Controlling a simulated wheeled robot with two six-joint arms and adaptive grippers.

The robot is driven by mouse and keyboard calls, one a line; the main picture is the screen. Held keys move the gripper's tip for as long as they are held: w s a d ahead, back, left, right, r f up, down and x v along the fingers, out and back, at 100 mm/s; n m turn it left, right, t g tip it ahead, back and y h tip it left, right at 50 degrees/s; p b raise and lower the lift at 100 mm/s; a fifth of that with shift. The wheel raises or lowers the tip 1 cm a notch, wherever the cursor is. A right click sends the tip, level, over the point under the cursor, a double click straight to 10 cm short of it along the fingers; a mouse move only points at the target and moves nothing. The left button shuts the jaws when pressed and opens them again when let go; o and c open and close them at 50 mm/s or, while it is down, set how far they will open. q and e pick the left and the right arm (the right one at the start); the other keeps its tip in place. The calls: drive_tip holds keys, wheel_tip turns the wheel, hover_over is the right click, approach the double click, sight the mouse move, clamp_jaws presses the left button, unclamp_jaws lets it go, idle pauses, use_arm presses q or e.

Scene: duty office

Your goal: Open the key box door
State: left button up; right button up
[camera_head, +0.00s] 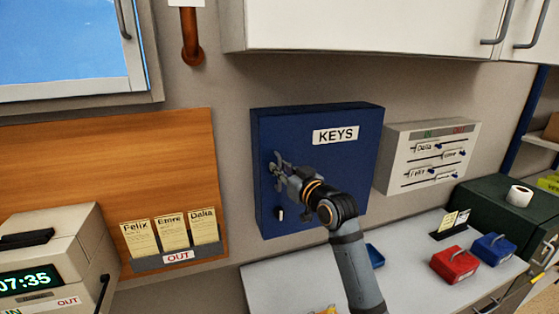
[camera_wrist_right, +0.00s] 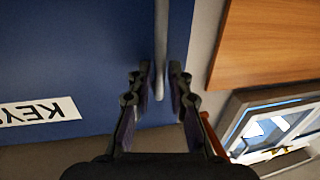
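The blue key box (camera_head: 315,185) with a white KEYS label hangs on the wall in the middle of the head view, and its door looks shut. In the right wrist view the door (camera_wrist_right: 80,50) fills the left side, with a grey bar handle (camera_wrist_right: 161,45) near its edge. My right gripper (camera_head: 277,168) is at the left part of the door. In the wrist view its two fingers (camera_wrist_right: 162,78) stand open on either side of the handle, with gaps visible. In the head view the gripper hides much of the handle. My left gripper is not in view.
A white IN/OUT board (camera_head: 430,158) hangs right of the box. A wooden board (camera_head: 80,160) with name cards is on the left. White cupboards (camera_head: 360,25) are above. Below, a counter (camera_head: 400,275) carries a red box (camera_head: 455,264) and a blue one (camera_head: 493,248).

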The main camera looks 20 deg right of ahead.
drive_tip(key=shift+w+a, duration=0.1)
drive_tip(key=shift+w, duration=0.4)
clamp_jaws()
